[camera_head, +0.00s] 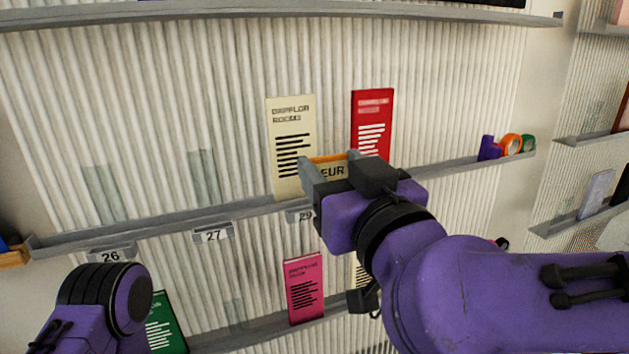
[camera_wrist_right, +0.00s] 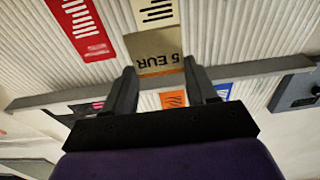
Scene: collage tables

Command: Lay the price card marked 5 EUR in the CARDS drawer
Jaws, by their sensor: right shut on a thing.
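The price card marked 5 EUR (camera_head: 333,171) is cream with an orange strip and is partly covered by my right gripper in the head view. In the right wrist view the card (camera_wrist_right: 157,46) reads upside down, between the fingertips. My right gripper (camera_head: 328,166) is shut on the card, in front of the wall rack and just by the cream leaflet (camera_head: 291,125). It also shows in the right wrist view (camera_wrist_right: 159,70). My left arm shows at the lower left of the head view, but its fingers do not. No drawer marked CARDS can be made out.
A ledge (camera_head: 155,231) with number labels runs across the ribbed wall. A red leaflet (camera_head: 373,108) stands right of the cream one. Pink (camera_head: 304,290) and green (camera_head: 164,325) leaflets stand below. Tape rolls (camera_head: 511,145) sit at the ledge's right end.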

